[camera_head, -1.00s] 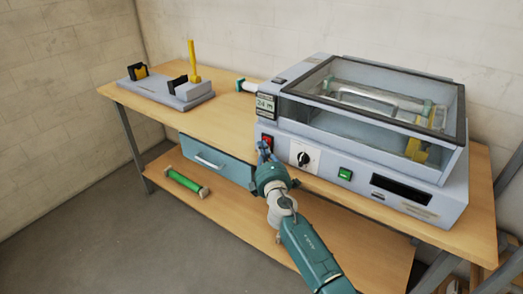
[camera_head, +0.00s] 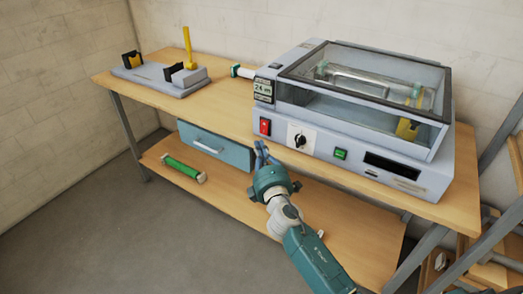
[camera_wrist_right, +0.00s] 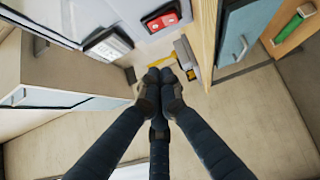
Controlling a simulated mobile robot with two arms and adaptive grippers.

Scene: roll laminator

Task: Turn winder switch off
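The laminator (camera_head: 420,180) stands on the bench, with its controls on the front face. A red rocker switch (camera_head: 265,127) is at the left of that face, a black rotary knob (camera_head: 299,141) in the middle, and a green switch (camera_head: 340,154) to the right. I cannot read which one is labelled winder. My right gripper (camera_head: 262,149) is just below and in front of the red switch, apart from it. In the right wrist view, the right gripper (camera_wrist_right: 160,76) has its fingertips together with nothing between them, and the red switch (camera_wrist_right: 163,21) shows beyond them. My left gripper is out of view.
A display (camera_head: 263,90) sits above the red switch. A grey stand (camera_head: 165,79) with a yellow post is at the bench's left. A blue drawer (camera_head: 215,148) hangs under the bench top, and a green roll (camera_head: 184,168) lies on the lower shelf.

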